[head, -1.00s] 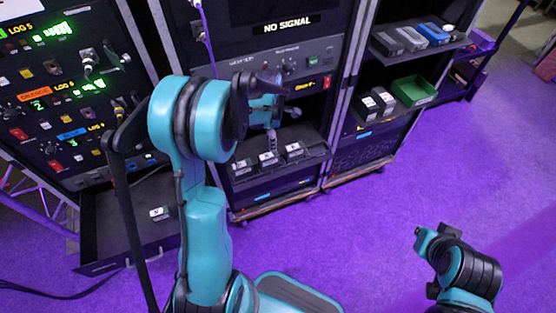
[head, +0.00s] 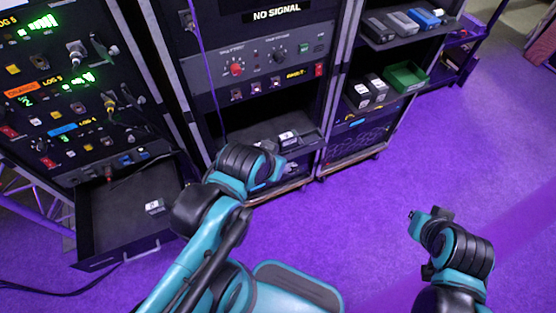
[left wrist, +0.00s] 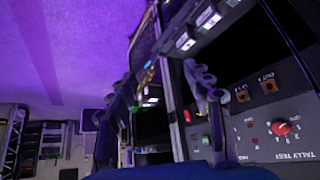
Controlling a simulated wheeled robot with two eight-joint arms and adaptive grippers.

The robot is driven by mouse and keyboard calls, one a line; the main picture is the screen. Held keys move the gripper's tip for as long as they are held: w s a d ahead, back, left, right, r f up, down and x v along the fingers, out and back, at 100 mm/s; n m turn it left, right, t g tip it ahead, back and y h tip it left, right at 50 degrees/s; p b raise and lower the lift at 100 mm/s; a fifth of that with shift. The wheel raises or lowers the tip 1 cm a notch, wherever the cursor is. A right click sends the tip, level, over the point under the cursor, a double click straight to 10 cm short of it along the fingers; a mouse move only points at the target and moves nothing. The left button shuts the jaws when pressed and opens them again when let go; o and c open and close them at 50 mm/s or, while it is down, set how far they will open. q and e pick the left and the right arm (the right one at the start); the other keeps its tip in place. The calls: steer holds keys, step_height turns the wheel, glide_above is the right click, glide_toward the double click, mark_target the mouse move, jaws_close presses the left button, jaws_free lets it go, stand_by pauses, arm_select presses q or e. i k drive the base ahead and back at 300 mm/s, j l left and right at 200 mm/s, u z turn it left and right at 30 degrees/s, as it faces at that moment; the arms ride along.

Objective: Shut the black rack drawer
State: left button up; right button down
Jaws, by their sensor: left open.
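The black rack drawer (head: 107,215) is pulled out at the bottom of the left rack in the head view. Its front panel (head: 97,262) carries a pale bar handle (head: 142,252). A small dark box with a white label (head: 153,206) lies inside it. My left gripper (head: 277,172) is low in front of the centre rack, right of the drawer and apart from it. In the left wrist view its fingers (left wrist: 170,100) are spread, with nothing seen between them. My right gripper (head: 427,214) is over the floor at right, far from the drawer; its jaws are too small to judge.
The left rack (head: 70,110) has cables and lit displays above the drawer. The centre rack (head: 268,65) has knobs and a shelf with small boxes (head: 289,138). The right rack holds a green bin (head: 406,77). Purple floor (head: 345,225) is clear between my arms.

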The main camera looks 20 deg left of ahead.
mark_target(112, 227)
steer(key=u, duration=2.9)
